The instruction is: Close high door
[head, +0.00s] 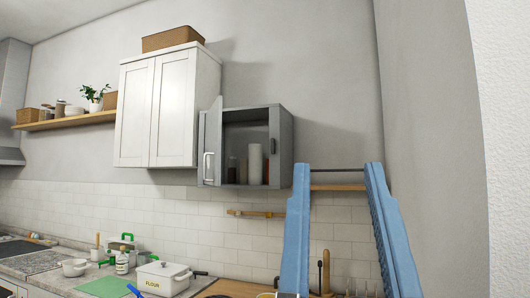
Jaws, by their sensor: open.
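A small grey wall cabinet (287,150) hangs in the middle of the head view, its front partly open. Its left door (213,130) is swung outward and carries a light handle (208,167). Inside are a white roll-like item (255,163) and other dim items. My gripper (338,168) shows as two long blue fingers, spread wide and empty, right of and below the cabinet in the picture. It appears apart from the doors.
A closed white cabinet (173,110) with a basket (172,38) on top hangs left of the grey one. A wooden shelf (68,121) with a plant is further left. A white pot (163,279) and bottles stand on the counter below. A wall (430,130) rises at the right.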

